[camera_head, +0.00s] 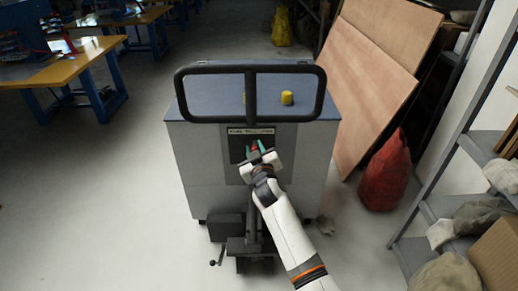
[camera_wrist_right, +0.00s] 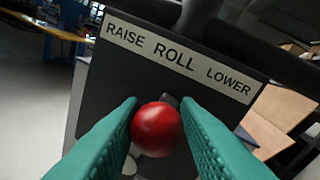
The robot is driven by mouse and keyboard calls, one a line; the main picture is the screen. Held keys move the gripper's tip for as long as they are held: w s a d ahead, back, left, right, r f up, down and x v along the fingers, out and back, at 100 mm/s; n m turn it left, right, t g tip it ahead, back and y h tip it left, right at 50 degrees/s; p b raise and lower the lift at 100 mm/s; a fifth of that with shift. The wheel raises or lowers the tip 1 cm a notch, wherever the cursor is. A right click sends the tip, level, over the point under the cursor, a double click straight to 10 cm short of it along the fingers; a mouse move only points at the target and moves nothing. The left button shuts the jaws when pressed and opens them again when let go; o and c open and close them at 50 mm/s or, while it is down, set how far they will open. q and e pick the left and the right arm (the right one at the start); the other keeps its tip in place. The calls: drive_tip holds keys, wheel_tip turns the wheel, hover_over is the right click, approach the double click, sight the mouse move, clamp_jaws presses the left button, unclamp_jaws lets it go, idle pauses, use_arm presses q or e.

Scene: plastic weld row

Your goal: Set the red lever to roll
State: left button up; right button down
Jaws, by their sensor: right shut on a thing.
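The grey machine (camera_head: 190,150) stands in the middle of the head view. Its dark panel (camera_head: 237,147) has a label strip (camera_wrist_right: 178,52) reading RAISE, ROLL, LOWER in the right wrist view. The red lever's round knob (camera_wrist_right: 157,129) sits in front of the panel, roughly below the word ROLL. My right gripper (camera_head: 255,150) is at the panel with its green fingers on either side of the knob, shut on it. The fingers also show in the wrist view (camera_wrist_right: 158,130). The lever's shaft is mostly hidden behind the knob. My left gripper is not in view.
A black handle frame (camera_head: 250,68) rises over the machine's blue top, where yellow caps (camera_head: 286,98) sit. A red sack (camera_head: 386,172) and leaning wooden boards (camera_head: 375,70) stand to the right, beside a metal shelf (camera_head: 440,205). The floor at left is clear.

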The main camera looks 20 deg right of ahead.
drive_tip(key=shift+w+a+f+n, duration=0.1)
drive_tip(key=shift+a+n, duration=0.5)
drive_tip(key=shift+n, duration=0.2)
drive_tip(key=shift+g, duration=0.3)
drive_tip(key=c, duration=1.2)
unclamp_jaws()
drive_tip(key=shift+o, duration=0.2)
drive_tip(key=s+a+r+b, duration=0.1)
drive_tip(key=s, duration=1.1)
drive_tip(key=shift+a+r, duration=0.15)
drive_tip(key=shift+a, duration=0.1)
drive_tip(key=shift+w, duration=0.1)
